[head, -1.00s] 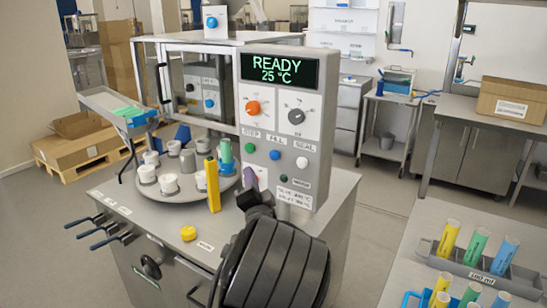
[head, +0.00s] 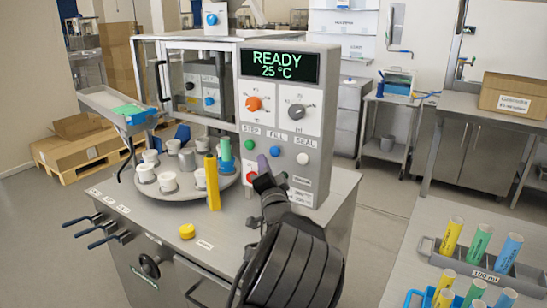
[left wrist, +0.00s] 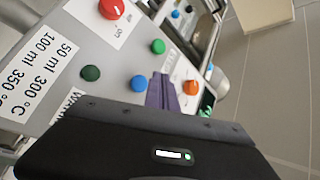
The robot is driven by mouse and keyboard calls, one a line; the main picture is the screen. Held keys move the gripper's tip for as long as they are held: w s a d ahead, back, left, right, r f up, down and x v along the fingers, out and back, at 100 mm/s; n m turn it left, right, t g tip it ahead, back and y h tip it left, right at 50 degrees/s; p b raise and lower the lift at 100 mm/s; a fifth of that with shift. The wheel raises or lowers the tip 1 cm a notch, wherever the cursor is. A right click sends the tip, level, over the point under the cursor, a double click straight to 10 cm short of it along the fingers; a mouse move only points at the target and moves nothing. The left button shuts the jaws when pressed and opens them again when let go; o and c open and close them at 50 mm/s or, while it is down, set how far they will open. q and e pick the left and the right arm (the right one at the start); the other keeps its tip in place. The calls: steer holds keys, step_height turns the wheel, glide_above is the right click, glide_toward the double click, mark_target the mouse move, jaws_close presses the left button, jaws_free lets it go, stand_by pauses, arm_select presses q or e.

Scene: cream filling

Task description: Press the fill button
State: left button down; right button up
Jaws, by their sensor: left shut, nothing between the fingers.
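The fill button is the blue button (head: 275,152) under the FILL label on the grey control panel (head: 322,100). It also shows in the left wrist view (left wrist: 138,83), just left of the purple fingertips. My left gripper (head: 262,164) is shut and empty, with its purple fingertips just below and left of the blue button in the head view. In the left wrist view the fingertips (left wrist: 160,90) point toward the panel beside it. I cannot tell whether they touch the panel. My right gripper is not in view.
A green button (head: 249,146) and a white button (head: 303,158) flank the blue one. A red knob (left wrist: 113,8) sits lower on the panel. The display (head: 277,67) reads READY 25 °C. A round turntable with cups (head: 220,186) and a yellow tube (head: 212,182) stand left.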

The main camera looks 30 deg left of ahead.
mark_target(275, 151)
arm_select(q)
steer(key=shift+w, duration=1.25)
steer(key=shift+w, duration=0.15)
stand_by(1.0)
steer(key=shift+w, duration=0.3)
